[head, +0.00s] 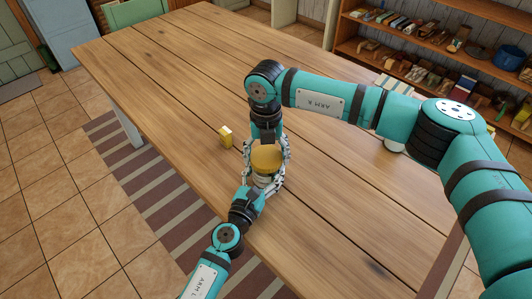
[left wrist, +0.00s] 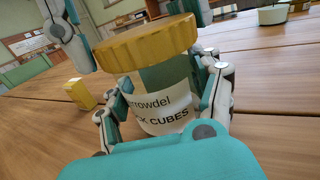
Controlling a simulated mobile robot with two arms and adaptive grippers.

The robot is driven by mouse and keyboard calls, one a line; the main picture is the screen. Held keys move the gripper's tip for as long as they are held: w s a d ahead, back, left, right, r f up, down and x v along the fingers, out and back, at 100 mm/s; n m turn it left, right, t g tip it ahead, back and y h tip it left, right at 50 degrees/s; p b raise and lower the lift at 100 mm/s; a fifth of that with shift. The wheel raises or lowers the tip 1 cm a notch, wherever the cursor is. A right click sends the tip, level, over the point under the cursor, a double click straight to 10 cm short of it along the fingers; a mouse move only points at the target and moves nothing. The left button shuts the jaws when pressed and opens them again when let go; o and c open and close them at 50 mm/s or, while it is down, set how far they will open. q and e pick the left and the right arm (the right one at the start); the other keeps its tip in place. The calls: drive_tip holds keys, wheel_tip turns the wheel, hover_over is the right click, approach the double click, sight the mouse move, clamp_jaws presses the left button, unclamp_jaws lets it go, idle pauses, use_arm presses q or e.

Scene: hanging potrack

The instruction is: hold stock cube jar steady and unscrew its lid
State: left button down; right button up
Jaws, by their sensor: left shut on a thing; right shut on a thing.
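The stock cube jar (left wrist: 163,108) stands upright on the table, with a white label reading "CK CUBES" and greenish glass above it. Its ribbed yellow lid (head: 266,158) sits on top and also shows in the left wrist view (left wrist: 146,42). My left gripper (head: 264,182) comes from the near side and is shut on the jar body, one finger on each side. Whether the lid has turned cannot be told.
A small yellow box (head: 226,136) stands on the wooden table (head: 170,80) left of the jar; it also shows in the left wrist view (left wrist: 80,94). A pale round dish (left wrist: 272,15) is at the back right. The table's left part is clear. Shelves (head: 430,45) stand beyond.

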drive_tip(key=n, duration=1.6)
drive_tip(key=shift+d+n, duration=0.1)
drive_tip(key=shift+n, duration=0.3)
drive_tip(key=n, duration=0.4)
drive_tip(key=shift+n, duration=0.4)
drive_tip(key=n, duration=0.4)
drive_tip(key=shift+n, duration=0.3)
drive_tip(key=n, duration=0.4)
drive_tip(key=shift+n, duration=0.3)
drive_tip(key=n, duration=0.4)
drive_tip(key=shift+r, duration=0.2)
